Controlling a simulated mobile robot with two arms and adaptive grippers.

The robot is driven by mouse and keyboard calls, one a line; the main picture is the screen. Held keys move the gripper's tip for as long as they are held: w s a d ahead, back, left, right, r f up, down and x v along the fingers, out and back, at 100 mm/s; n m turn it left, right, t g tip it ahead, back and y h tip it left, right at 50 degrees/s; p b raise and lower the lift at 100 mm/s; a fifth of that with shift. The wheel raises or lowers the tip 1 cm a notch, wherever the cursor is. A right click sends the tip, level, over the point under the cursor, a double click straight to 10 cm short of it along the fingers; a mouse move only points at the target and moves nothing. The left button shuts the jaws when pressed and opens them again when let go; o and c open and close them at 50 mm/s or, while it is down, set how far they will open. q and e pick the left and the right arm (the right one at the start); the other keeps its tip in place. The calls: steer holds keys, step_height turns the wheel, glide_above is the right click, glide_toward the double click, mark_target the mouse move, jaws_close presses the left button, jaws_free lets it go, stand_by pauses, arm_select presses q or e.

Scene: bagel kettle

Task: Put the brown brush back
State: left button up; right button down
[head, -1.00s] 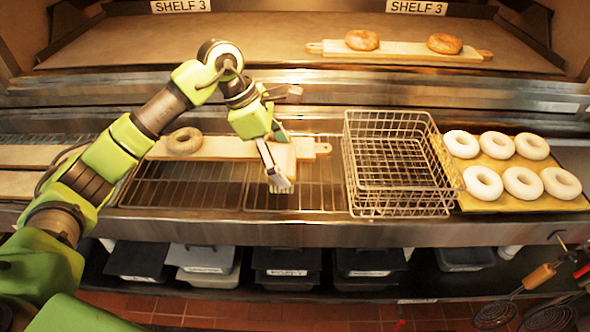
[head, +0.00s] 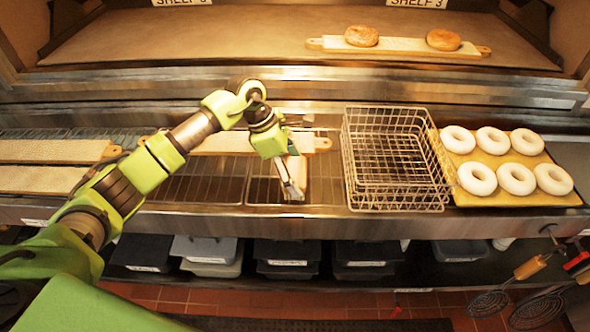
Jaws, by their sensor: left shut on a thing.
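My left gripper (head: 287,160) is shut on the brush (head: 292,188), whose pale bristle end points down over the front part of the metal grate (head: 205,188). The gripper hides most of the brush's handle, so its brown colour does not show clearly. A small tan block or board (head: 300,172) lies right behind the brush. I cannot tell whether the brush touches it or the grate. My right gripper is out of view.
A wire basket (head: 347,168) stands just right of the brush. A yellow tray (head: 492,201) with several pale bagels lies further right. A long wooden board (head: 225,144) lies behind the gripper. Skimmers (head: 490,303) hang at lower right. Dark bins sit under the counter.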

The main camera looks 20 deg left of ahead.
arm_select(q)
steer(key=o, duration=1)
steer(key=shift+f, duration=0.1)
steer(key=shift+r, duration=0.3)
steer(key=shift+b+v, duration=1.3)
steer(key=shift+v, duration=4.6)
steer(key=shift+a, duration=0.1)
